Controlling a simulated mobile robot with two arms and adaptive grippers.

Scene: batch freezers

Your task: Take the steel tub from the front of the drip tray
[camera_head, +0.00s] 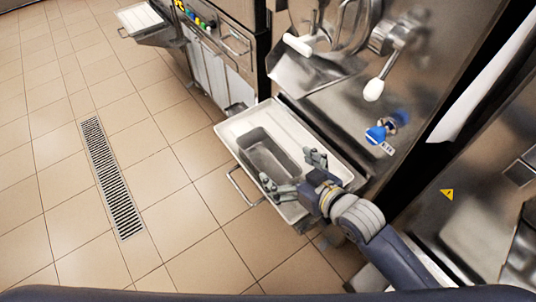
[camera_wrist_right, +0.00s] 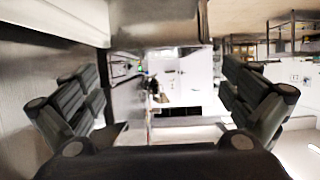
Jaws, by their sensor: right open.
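The steel tub (camera_head: 262,150) is a rectangular, open container on the pale drip tray (camera_head: 232,128) under the machine's spout. It looks empty. My right gripper (camera_head: 292,170) is open at the tub's near right end, one finger to each side of that end. The fingers hide part of that end, and I cannot tell whether they touch it. In the right wrist view the gripper (camera_wrist_right: 160,85) is spread wide with nothing held, and I cannot make out the tub there. My left gripper is not in view.
The tray has a wire handle (camera_head: 240,188) at its front left. The freezer front, with a white-knobbed lever (camera_head: 374,89) and a blue knob (camera_head: 376,134), rises behind it. A second machine (camera_head: 225,55) stands to the left. Tiled floor with a drain grate (camera_head: 110,180) is clear.

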